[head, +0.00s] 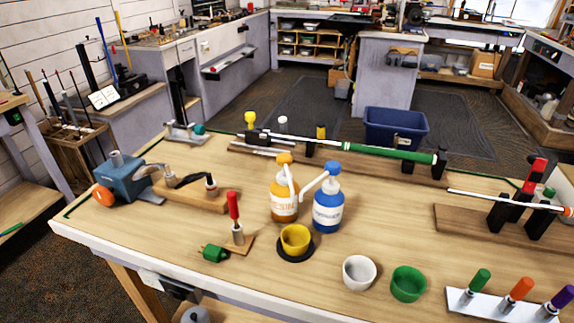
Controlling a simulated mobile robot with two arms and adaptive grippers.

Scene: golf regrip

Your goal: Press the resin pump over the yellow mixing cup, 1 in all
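The yellow mixing cup (295,239) stands upright on a round black pad (291,257) in the middle of the workbench. Just behind it stand two pump bottles. One is an amber bottle (284,207) with an orange pump head (284,158); the other is a blue bottle (328,212) with a blue pump head (333,167). Both white spouts angle toward the space above the cup. The labels are too small to read surely, so I cannot tell by text which is resin. Neither of my grippers is in view.
A white cup (359,272) and a green cup (408,284) stand right of the yellow one. A red-handled tool (234,212) stands to the left. A green-gripped club (390,153) lies behind the bottles. A rack with coloured handles (505,306) is at front right.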

